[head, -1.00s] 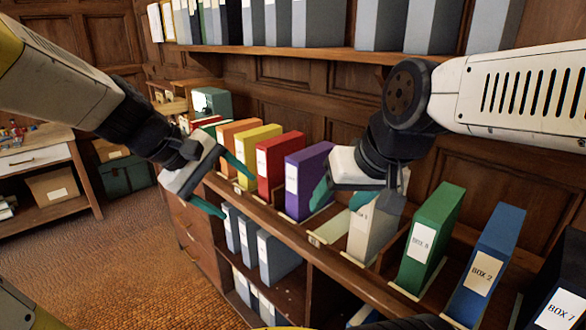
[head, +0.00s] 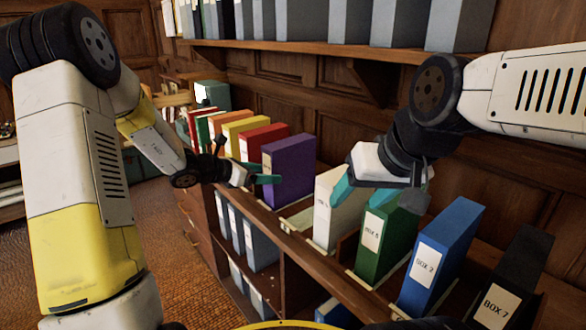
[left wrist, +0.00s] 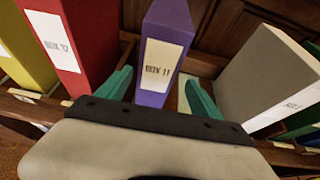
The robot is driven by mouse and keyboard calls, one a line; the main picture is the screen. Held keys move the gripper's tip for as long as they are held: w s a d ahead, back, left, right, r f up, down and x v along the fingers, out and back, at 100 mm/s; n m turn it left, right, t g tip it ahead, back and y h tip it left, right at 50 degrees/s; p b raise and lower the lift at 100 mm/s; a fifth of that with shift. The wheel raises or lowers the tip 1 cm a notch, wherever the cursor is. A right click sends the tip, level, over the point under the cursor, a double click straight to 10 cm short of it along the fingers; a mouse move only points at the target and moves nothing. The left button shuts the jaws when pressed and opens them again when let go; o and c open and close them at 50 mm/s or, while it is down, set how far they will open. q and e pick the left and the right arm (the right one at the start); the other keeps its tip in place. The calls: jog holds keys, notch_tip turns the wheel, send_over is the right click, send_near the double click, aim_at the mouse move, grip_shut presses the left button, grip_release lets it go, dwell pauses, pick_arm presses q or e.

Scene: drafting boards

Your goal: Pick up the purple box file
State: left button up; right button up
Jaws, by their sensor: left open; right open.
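The purple box file (head: 290,168) stands upright on the shelf between the red box file (head: 262,140) and an empty slot. In the left wrist view the purple box file (left wrist: 162,55) shows a white label that seems to read BOX 11. My left gripper (head: 266,172) is open in front of it. In the left wrist view its two teal fingers (left wrist: 160,92) are on either side of the file's lower front, apart from it as far as I can tell. My right gripper (head: 372,190) is open and empty above the white and green box files.
A white box file (head: 325,205), a green one (head: 374,240), a blue one (head: 440,258) and a black one (head: 515,280) stand to the right. Yellow (head: 235,130) and orange files stand to the left. An upper shelf (head: 290,51) with grey files hangs above.

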aim_at(283, 171)
pick_arm(q)
jog(key=shift+w+d+f, duration=0.15)
jog(key=shift+w+d, duration=0.2)
jog(key=shift+d, duration=0.15)
jog(key=x, duration=0.7)
jog(key=shift+w+a, duration=0.3)
jog(key=shift+w, duration=0.05)
grip_shut()
jog(key=shift+r, duration=0.2)
